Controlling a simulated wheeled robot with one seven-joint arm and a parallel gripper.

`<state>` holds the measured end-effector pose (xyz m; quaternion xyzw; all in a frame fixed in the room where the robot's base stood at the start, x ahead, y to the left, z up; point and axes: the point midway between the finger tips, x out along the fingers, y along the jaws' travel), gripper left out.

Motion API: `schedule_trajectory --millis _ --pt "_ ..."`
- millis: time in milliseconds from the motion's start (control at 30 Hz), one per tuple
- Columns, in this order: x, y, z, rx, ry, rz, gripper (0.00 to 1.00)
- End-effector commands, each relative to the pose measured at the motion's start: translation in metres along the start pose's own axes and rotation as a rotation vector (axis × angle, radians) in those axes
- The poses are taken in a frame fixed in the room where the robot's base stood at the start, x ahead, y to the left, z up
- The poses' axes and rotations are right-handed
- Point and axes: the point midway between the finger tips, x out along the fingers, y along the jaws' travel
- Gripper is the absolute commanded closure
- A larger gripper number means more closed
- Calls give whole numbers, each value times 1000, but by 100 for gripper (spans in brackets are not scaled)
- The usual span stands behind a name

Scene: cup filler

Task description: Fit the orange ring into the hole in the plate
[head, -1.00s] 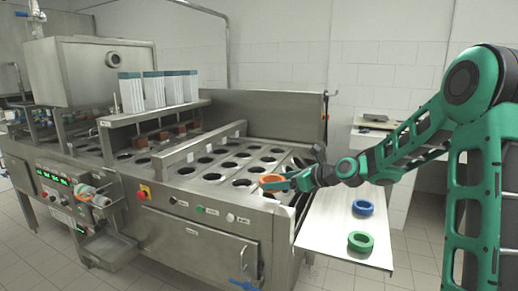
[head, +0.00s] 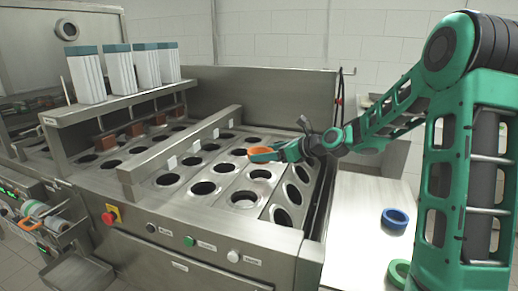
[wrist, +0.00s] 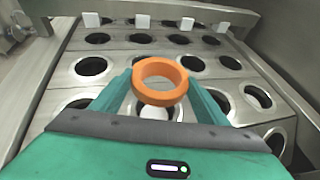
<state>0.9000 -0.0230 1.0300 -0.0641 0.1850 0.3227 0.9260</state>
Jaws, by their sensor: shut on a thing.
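My gripper (wrist: 160,93) is shut on the orange ring (wrist: 160,70), held between the two green fingers. In the head view the orange ring (head: 260,152) is above the steel plate (head: 222,201) of the machine. The plate has rows of round dark holes. In the wrist view, holes show around the ring, with a hole (wrist: 92,71) to its left and another hole (wrist: 257,96) to its right. Something white shows below the ring between the fingers. I cannot tell which hole lies directly under the ring.
A blue ring (head: 395,218) and a green ring (head: 399,272) lie on the white side table (head: 352,230) at the right. A raised steel bar (head: 184,148) crosses the plate to the left. A shelf with white cup stacks (head: 86,75) stands at the back left.

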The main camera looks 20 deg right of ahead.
Motion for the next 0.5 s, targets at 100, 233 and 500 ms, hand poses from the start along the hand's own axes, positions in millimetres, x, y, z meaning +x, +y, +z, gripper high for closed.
schedule_trajectory --millis 100,233,500 --pt "0 0 -2 1 0 0 54" --pt "5 2 -7 0 1 3 54" --pt "17 6 -27 -1 1 10 54"
